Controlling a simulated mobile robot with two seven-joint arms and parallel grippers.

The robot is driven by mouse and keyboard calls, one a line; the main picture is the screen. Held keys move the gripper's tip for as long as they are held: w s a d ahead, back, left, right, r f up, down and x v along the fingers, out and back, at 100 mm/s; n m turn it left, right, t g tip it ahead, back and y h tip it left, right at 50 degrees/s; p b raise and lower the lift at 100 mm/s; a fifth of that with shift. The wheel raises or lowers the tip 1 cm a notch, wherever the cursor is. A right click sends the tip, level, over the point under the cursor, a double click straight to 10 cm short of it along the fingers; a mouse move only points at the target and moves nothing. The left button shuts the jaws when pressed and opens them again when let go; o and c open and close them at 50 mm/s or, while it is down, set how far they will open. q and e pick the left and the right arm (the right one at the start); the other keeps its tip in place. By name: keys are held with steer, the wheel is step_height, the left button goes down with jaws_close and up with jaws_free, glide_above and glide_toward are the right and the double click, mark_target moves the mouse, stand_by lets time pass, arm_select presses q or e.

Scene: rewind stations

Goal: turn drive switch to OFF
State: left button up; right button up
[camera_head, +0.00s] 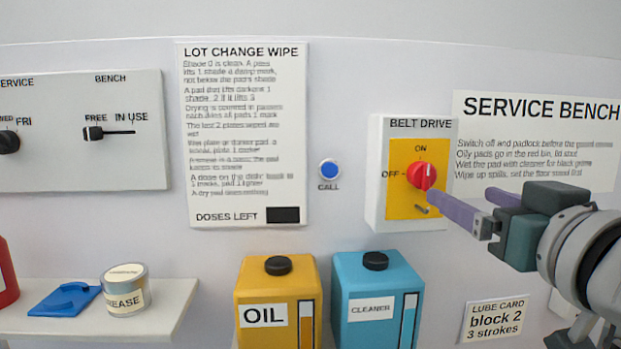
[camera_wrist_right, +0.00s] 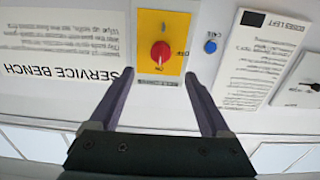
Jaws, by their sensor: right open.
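The belt drive box (camera_head: 376,190) is on the wall, with a yellow plate (camera_head: 402,205) and a red drive switch (camera_head: 422,176). ON is marked above the switch and OFF to its left. The switch's pale mark seems to point up at ON. My right gripper (camera_head: 458,196) is open at the lower right of the switch, its purple fingers towards the panel. In the right wrist view, upside down, the switch (camera_wrist_right: 160,52) shows between and beyond the open fingertips (camera_wrist_right: 160,78), with nothing held. Contact cannot be told. My left gripper is not in view.
A small grey piece (camera_head: 421,210) sticks out below the switch. A blue CALL button (camera_head: 330,170) is to the left. The oil jug (camera_head: 277,305) and cleaner jug (camera_head: 377,300) stand below. A shelf (camera_head: 165,312) holds a grease tin (camera_head: 125,290) and a blue item (camera_head: 64,299).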

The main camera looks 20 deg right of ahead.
mark_target(428, 179)
steer(key=p+x, duration=0.2)
steer(key=x, duration=0.7)
steer(key=shift+w+p, duration=0.3)
steer(key=shift+w, duration=0.45)
jaws_close()
